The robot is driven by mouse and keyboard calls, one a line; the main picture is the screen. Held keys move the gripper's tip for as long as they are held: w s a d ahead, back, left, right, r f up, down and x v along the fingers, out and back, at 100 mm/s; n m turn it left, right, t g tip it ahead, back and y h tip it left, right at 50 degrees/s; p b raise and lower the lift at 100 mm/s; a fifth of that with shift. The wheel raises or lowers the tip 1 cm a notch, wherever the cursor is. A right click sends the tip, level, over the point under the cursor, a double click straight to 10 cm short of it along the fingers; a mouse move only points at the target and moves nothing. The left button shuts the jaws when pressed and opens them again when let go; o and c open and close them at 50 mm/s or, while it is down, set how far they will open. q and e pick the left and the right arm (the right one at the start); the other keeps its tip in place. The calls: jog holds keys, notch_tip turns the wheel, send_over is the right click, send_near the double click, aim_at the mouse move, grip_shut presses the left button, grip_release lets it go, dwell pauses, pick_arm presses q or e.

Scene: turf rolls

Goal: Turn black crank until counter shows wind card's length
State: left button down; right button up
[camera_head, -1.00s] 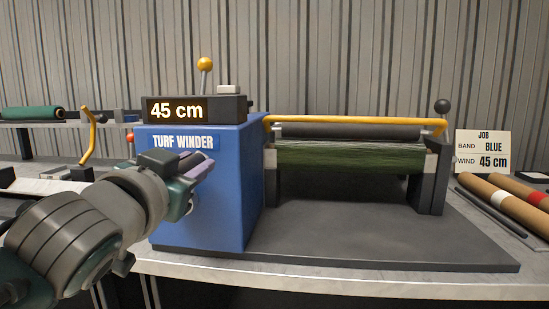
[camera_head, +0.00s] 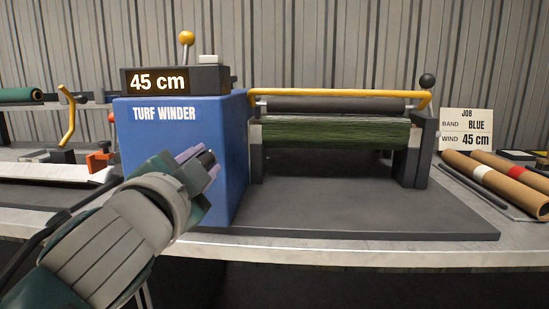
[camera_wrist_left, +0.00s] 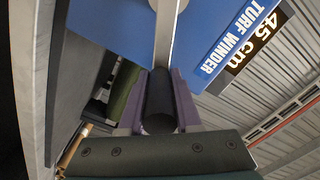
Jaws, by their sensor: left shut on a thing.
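The blue turf winder (camera_head: 226,140) stands on the bench, and the counter (camera_head: 213,80) on its top reads 45 cm. My left gripper (camera_head: 207,162) is at the winder's front face, shut on the black crank. In the left wrist view the crank's black grip (camera_wrist_left: 160,102) lies between the purple finger pads, with its metal arm (camera_wrist_left: 166,30) beyond. The head view mostly hides the crank behind my gripper. Green turf (camera_head: 335,133) is on the roller. My right gripper is not in view.
A yellow bar (camera_head: 340,93) spans the roller, with a black-knobbed lever (camera_head: 427,81) at its right end. A yellow-knobbed lever (camera_head: 187,38) stands behind the counter. Brown tubes (camera_head: 505,185) lie at the right. The grey base plate (camera_head: 350,215) before the roller is clear.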

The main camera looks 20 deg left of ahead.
pick_arm(q)
jog(key=shift+f, duration=0.1)
dwell(0.4)
jog(key=c, duration=0.6)
grip_release()
jog(key=v, duration=1)
